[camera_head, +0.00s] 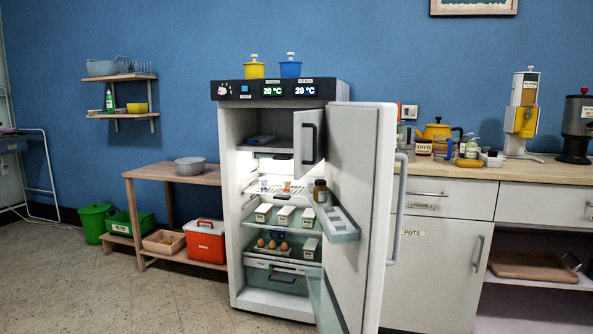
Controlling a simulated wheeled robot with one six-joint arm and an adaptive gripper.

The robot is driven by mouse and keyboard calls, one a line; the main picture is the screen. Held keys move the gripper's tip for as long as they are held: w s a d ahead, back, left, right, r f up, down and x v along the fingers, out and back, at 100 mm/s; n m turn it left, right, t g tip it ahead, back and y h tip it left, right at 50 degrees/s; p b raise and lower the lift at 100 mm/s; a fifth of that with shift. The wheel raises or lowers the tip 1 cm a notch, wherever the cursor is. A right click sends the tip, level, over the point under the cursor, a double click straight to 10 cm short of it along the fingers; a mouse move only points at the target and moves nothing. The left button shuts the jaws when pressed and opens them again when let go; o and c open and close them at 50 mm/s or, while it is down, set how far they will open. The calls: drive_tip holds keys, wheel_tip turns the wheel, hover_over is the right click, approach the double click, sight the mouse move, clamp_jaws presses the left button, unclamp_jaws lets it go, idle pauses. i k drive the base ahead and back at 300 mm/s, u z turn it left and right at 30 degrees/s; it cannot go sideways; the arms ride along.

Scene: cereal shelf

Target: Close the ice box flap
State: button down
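The fridge (226,190) stands open in the middle of the head view. Its tall main door (358,190) is swung wide to the right. The ice box flap (308,138) is at the top of the inside, hinged at the right and swung outward, with a dark vertical handle on its face. The ice box compartment (265,141) behind it is open and holds a small bluish item. My gripper does not show in this view.
A wooden side table (150,172) with a pot stands left of the fridge, with a red cooler (205,243) and bins below. A counter (510,170) with drawers is at the right, partly behind the open door. The floor (150,300) at the front left is clear.

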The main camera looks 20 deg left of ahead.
sight(309, 126)
drive_tip(key=u, duration=1.2)
drive_tip(key=i, duration=0.95)
drive_tip(key=z, duration=0.05)
